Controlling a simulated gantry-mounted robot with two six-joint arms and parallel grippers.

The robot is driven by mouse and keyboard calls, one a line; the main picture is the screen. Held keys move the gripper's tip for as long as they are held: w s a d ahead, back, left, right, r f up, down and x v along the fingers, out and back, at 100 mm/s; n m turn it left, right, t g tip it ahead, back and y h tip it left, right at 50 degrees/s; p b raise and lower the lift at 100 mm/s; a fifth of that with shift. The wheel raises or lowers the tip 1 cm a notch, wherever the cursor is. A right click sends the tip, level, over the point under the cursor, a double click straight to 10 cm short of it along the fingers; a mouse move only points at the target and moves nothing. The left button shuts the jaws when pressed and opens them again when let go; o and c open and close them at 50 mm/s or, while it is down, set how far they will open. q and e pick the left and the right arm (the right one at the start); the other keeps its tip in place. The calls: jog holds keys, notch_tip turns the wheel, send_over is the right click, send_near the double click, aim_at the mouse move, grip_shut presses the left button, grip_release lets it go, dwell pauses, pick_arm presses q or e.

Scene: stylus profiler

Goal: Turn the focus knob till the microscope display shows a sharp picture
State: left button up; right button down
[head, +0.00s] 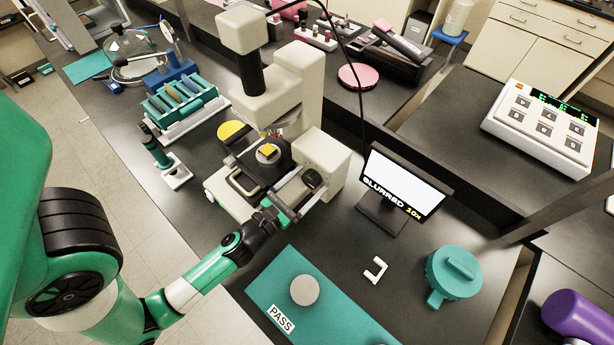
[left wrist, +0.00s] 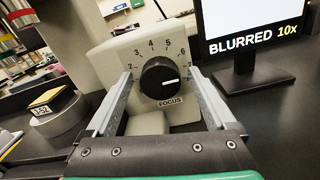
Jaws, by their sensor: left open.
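The black focus knob (head: 312,179) sits on the pale microscope's (head: 285,90) side. In the left wrist view the knob (left wrist: 160,78) faces me above a FOCUS label, inside a ring of numbers. Its white mark points right, toward the high-number side. My left gripper (head: 299,192) is open in front of the knob. In the left wrist view its fingers (left wrist: 158,76) stand to the left and right of the knob, with gaps visible. The display (head: 405,182) reads BLURRED 10x, also in the left wrist view (left wrist: 252,18). My right gripper is out of view.
A teal mat marked PASS (head: 262,292) with a grey disc (head: 304,290) lies at the front. A white bracket-shaped piece (head: 375,270) and a teal lidded container (head: 453,272) stand to the right. A rack of slides (head: 180,100) stands left of the microscope.

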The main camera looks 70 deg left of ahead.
pick_arm(q)
jog(key=shift+w, duration=0.1)
jog(key=c, duration=1.4)
jog(key=shift+m, duration=0.3)
jog(key=shift+m+p, duration=0.45)
jog(key=shift+m, duration=0.45)
jog(key=shift+m+p, duration=0.35)
jog(key=shift+m, duration=1.35)
